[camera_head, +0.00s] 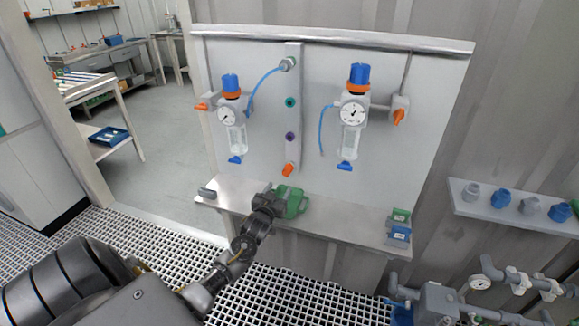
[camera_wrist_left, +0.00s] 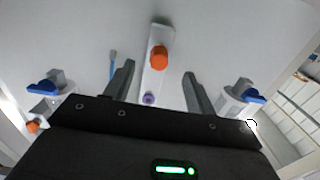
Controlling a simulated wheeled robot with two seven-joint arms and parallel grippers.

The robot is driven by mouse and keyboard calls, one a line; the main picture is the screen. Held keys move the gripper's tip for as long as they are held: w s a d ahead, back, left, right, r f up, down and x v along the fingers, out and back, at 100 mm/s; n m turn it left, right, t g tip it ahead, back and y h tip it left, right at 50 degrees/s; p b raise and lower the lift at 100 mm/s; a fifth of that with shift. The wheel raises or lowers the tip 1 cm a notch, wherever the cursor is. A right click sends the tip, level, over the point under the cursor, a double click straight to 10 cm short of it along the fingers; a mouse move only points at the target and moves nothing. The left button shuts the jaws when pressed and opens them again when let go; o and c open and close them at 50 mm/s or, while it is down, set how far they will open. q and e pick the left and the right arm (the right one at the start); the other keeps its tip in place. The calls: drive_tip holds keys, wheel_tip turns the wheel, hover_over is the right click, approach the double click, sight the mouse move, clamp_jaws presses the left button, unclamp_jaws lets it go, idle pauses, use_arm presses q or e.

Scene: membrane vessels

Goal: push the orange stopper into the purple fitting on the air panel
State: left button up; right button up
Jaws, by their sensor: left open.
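The orange stopper (camera_head: 288,170) sits at the lower end of the pale vertical strip on the air panel (camera_head: 265,145), below the purple fitting (camera_head: 290,137). In the left wrist view the stopper (camera_wrist_left: 159,57) shows between the fingertips, with the purple fitting (camera_wrist_left: 149,98) below it in the picture. My left gripper (camera_wrist_left: 158,69) is open, its two dark fingers apart with nothing visibly held. In the head view the left gripper (camera_head: 274,194) is low, in front of the shelf and below the stopper. I cannot tell whether a finger touches the stopper. My right gripper is not in view.
A teal fitting (camera_head: 290,103) is above the purple one. Gauge regulators (camera_head: 230,112) and (camera_head: 353,112) flank the strip. A green object (camera_head: 291,203) lies on the shelf (camera_head: 340,220) beside my gripper.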

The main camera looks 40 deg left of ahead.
sight(285, 174)
use_arm(q)
drive_tip(key=shift+w+a+r, duration=0.1)
drive_tip(key=shift+w+r, duration=0.05)
drive_tip(key=shift+r, duration=0.55)
drive_tip(key=b+x, duration=0.5)
drive_tip(key=x, duration=0.1)
drive_tip(key=shift+w+a+f, duration=0.15)
drive_tip(key=shift+w+f, duration=0.05)
drive_tip(key=shift+w, duration=0.15)
drive_tip(key=shift+r+b+x, duration=0.25)
drive_tip(key=shift+b+x, duration=0.35)
drive_tip(key=shift+x, duration=0.5)
drive_tip(key=shift+p, duration=0.3)
drive_tip(key=shift+c, duration=0.2)
